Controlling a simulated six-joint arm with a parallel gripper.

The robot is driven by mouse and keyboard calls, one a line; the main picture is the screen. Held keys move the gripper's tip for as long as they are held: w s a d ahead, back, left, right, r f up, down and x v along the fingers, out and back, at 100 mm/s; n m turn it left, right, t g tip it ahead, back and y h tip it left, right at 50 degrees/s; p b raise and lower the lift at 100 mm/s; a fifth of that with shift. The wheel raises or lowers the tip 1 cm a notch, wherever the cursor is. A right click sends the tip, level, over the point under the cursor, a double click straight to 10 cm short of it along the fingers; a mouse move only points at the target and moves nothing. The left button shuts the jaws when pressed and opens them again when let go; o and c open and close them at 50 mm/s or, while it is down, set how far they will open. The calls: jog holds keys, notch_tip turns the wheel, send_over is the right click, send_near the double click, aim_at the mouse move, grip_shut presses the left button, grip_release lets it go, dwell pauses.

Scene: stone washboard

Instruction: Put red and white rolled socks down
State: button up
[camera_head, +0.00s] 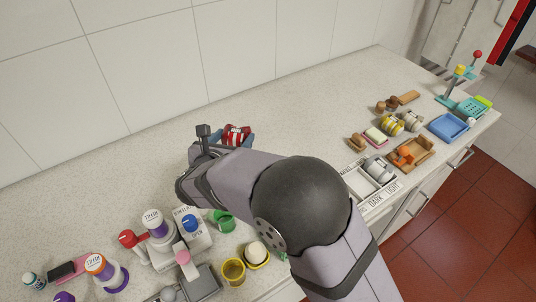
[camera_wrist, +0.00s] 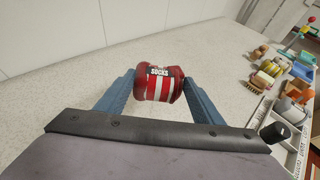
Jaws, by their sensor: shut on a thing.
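The red and white rolled socks (camera_wrist: 159,84) are between the two blue fingers of my gripper (camera_wrist: 158,88) in the wrist view, with a dark "SOCKS" label facing up. My gripper is shut on them. In the head view the socks (camera_head: 236,134) show at the end of my arm, near the back wall, and my gripper (camera_head: 238,138) partly hides them. Bare pale counter (camera_head: 330,110) lies around them. Whether the socks touch the counter is hard to tell.
A white tray marked DARK and LIGHT (camera_head: 386,194) holds grey rolls at the right. Yellow-striped rolls (camera_head: 391,126), brushes, soap and a blue tray (camera_head: 448,126) stand farther right. Bottles (camera_head: 153,222), cups and a green cup (camera_head: 222,221) crowd the front left. The back counter is clear.

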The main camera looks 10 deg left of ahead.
jog(key=shift+f+p, duration=1.15)
jog(key=shift+f, duration=3.8)
jog(key=shift+f, duration=0.15)
jog(key=o, duration=0.9)
jog(key=shift+r, duration=0.2)
jog(key=b+v, duration=0.2)
jog(key=v, duration=0.9)
jog(key=shift+f+b, duration=0.1)
jog(key=shift+b, duration=0.3)
jog(key=shift+o, duration=0.5)
jog(key=shift+s+d+r, duration=0.1)
jog(key=shift+s+r, duration=0.1)
jog(key=shift+s, duration=0.3)
